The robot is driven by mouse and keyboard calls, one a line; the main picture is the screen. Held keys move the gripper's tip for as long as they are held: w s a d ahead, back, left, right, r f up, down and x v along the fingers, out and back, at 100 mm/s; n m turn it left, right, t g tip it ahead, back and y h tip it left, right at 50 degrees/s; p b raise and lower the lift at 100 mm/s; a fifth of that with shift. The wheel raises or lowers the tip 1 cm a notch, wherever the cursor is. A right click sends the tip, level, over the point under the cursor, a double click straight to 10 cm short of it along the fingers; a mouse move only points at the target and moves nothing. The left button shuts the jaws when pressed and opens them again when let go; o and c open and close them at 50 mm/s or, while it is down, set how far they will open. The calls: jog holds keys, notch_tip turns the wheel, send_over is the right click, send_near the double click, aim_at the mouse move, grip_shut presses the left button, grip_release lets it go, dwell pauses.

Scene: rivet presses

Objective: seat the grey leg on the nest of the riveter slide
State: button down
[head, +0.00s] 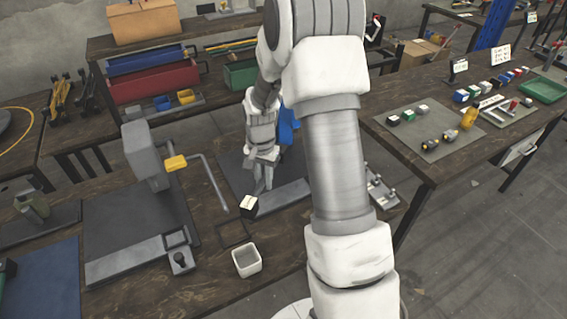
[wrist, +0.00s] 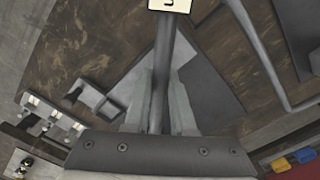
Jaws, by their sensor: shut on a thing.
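My gripper (head: 262,170) is shut on the grey leg, a long plain bar that runs out between the fingers in the wrist view (wrist: 163,70). In the head view it points down above the second riveter's base, whose pale slide strip (head: 283,196) lies below. I cannot tell if the leg touches anything. This riveter's blue head (head: 287,126) is partly behind my arm. A small grey bracket, perhaps the nest, shows left of the fingers in the wrist view (wrist: 95,98). The left riveter (head: 145,155) has a yellow-ended handle and a slide (head: 130,262) with a square nest (head: 175,239).
A white cup (head: 247,261) stands near the front edge. The bent grey handle bar (head: 210,182) rises to the left. A metal fixture (head: 380,190) sits right of my arm.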

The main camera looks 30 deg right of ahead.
aim_at(284, 195)
jog(key=w+d+m+p, duration=0.1)
jog(key=w+d+m, duration=0.1)
jog(key=d+m, duration=0.5)
jog(key=shift+m, duration=0.6)
jog(key=shift+f, duration=0.1)
jog(key=shift+f+b, duration=2.85)
jog(key=shift+f, duration=0.75)
jog(key=shift+f+b, duration=0.55)
jog(key=shift+f, duration=0.15)
jog(key=c, duration=0.7)
grip_release()
